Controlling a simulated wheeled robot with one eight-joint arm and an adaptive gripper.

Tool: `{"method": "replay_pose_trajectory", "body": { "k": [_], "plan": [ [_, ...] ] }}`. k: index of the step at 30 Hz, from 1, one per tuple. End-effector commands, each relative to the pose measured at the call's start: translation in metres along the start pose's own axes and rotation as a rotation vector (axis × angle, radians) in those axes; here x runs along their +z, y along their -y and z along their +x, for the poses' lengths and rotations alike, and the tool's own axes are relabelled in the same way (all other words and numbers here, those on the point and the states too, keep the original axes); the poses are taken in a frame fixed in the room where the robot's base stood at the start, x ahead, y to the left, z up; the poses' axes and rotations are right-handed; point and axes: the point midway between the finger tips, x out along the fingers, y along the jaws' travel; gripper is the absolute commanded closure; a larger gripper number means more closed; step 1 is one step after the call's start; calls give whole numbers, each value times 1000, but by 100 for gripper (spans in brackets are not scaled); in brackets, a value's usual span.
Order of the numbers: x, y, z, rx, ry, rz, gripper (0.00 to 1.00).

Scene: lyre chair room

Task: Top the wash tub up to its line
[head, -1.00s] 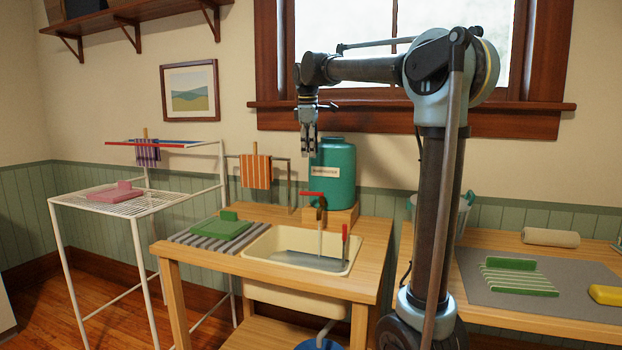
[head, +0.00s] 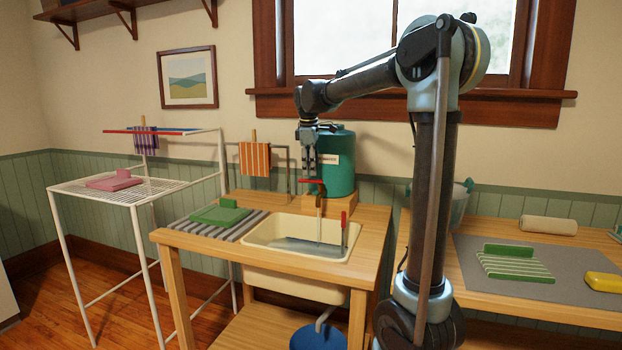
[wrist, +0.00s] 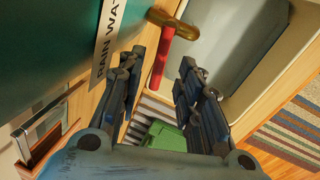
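The cream wash tub (head: 262,232) is set into the wooden stand, with grey water (head: 300,245) low inside it. Its fill line cannot be made out. A green rain-water barrel (head: 338,165) stands on a wooden block behind the tub. Its brass tap (wrist: 172,25) has a red lever (head: 312,181), and its spout hangs over the tub. My gripper (head: 309,174) is at the lever, pointing down. In the wrist view, the open fingers (wrist: 162,68) lie either side of the red lever (wrist: 162,60), with gaps showing. Contact cannot be told.
A red-topped upright rod (head: 344,222) stands at the tub's right side. A blue bucket (head: 316,338) is under the drain pipe. A towel rail with an orange cloth (head: 254,159) stands behind.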

Motion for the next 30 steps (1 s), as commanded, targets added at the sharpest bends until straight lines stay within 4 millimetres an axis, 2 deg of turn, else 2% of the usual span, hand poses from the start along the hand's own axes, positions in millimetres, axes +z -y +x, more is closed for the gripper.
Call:
{"method": "replay_pose_trajectory", "body": {
  "k": [3, 9, 20, 21, 25, 30],
  "plan": [
    [0, 0, 18, 0, 0, 0, 67],
    [0, 0, 35, 0, 0, 0, 67],
    [0, 0, 40, 0, 0, 0, 67],
    [0, 0, 40, 0, 0, 0, 72],
    [0, 0, 40, 0, 0, 0, 100],
    [0, 0, 39, 1, 0, 0, 100]
  ]
}}
